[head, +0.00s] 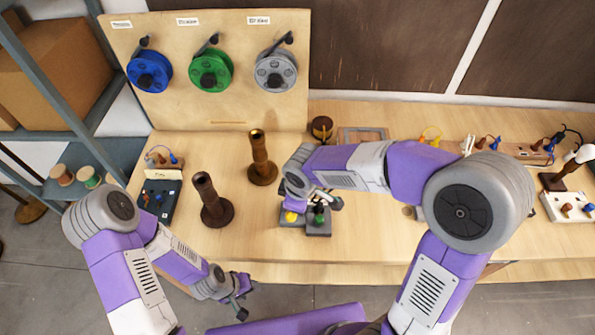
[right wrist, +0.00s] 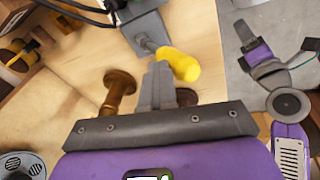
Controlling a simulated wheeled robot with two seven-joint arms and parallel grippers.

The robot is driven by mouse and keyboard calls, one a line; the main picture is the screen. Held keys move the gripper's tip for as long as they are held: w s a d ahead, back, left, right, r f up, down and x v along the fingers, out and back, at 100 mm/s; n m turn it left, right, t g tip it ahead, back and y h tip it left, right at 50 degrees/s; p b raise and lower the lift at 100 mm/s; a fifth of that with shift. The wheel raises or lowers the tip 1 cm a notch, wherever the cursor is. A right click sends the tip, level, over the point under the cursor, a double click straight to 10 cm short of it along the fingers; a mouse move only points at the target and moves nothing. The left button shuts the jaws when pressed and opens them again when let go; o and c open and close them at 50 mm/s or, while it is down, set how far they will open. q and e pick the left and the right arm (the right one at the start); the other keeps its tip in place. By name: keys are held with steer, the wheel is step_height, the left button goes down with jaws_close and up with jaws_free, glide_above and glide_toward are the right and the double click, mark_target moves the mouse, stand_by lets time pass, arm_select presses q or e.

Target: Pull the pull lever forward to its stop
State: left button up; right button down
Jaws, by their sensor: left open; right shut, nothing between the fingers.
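A grey fixture (head: 318,229) stands near the front edge of the workbench, partly under my right arm. A yellow knob (head: 291,216) and a small green knob (head: 319,214) show on it. In the right wrist view the yellow knob (right wrist: 182,64) sits on a short metal rod from a grey block (right wrist: 147,32); this looks like the pull lever. My right gripper (right wrist: 160,82) is shut and empty, its fingertips close beside the yellow knob; contact cannot be told. In the head view my right gripper (head: 328,202) is over the fixture. My left gripper (head: 240,290) is open and empty at the front edge.
Two dark brown turned posts (head: 213,200) (head: 262,160) stand left of the fixture. A board (head: 220,90) with blue, green and grey spools rises behind. A dark tray (head: 158,200) lies at the left. Lamp parts (head: 560,175) crowd the right end.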

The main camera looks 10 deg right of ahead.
steer(key=shift+s+f, duration=0.2)
steer(key=shift+s, duration=0.1)
step_height(320, 180, up, 12)
steer(key=d+p, duration=0.2)
steer(key=p, duration=0.1)
steer(key=shift+w+r+p, duration=0.2)
steer(key=shift+w+p, duration=0.15)
steer(key=shift+w, duration=0.05)
